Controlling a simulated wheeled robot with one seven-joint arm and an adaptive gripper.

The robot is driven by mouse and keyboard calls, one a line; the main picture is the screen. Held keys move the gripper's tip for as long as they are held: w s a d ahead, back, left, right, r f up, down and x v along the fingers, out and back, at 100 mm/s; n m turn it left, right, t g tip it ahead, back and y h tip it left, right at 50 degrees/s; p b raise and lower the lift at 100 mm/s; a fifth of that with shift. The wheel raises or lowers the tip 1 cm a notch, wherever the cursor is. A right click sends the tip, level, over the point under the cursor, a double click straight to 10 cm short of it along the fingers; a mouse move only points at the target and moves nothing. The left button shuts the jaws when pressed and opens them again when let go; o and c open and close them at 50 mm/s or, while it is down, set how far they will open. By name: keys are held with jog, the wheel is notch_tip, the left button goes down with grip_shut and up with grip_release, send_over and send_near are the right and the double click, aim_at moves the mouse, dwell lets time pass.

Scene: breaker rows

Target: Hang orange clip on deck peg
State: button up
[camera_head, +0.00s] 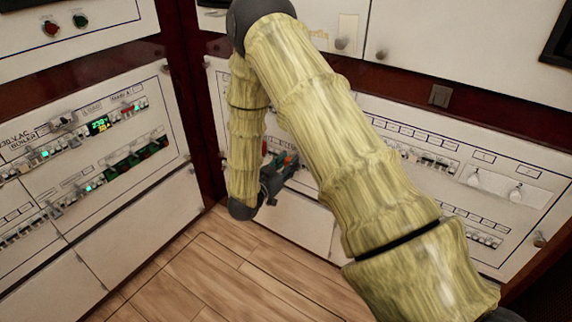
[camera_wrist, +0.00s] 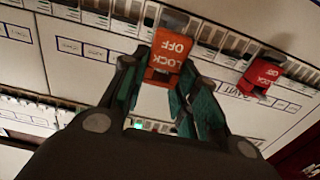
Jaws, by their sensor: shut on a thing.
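The orange clip (camera_wrist: 170,52), marked LOCK OFF, sits between the fingertips of my gripper (camera_wrist: 161,74) in the wrist view. The gripper is shut on it. The clip overlaps a row of breakers behind it; I cannot tell whether it still touches that row. In the head view my gripper (camera_head: 285,163) is low in front of the right-hand panel, partly behind my arm, and the clip is too small to make out clearly. Two pale pegs (camera_head: 472,180) and (camera_head: 516,193) show on a plate at the right of that panel. Their labels are unreadable, so I cannot tell which is the deck peg.
A red LOCK OFF clip (camera_wrist: 262,78) is on the breaker row, right of the orange one. A left panel (camera_head: 100,165) with breakers and green displays meets the right panel at a dark wooden corner post. The wooden floor (camera_head: 215,270) is clear.

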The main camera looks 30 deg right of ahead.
jog(key=shift+x, duration=0.9)
jog(key=o, duration=1.2)
jog(key=shift+c, duration=0.2)
jog(key=v, duration=1.2)
jog(key=shift+d+f, duration=0.1)
jog(key=shift+f, duration=0.05)
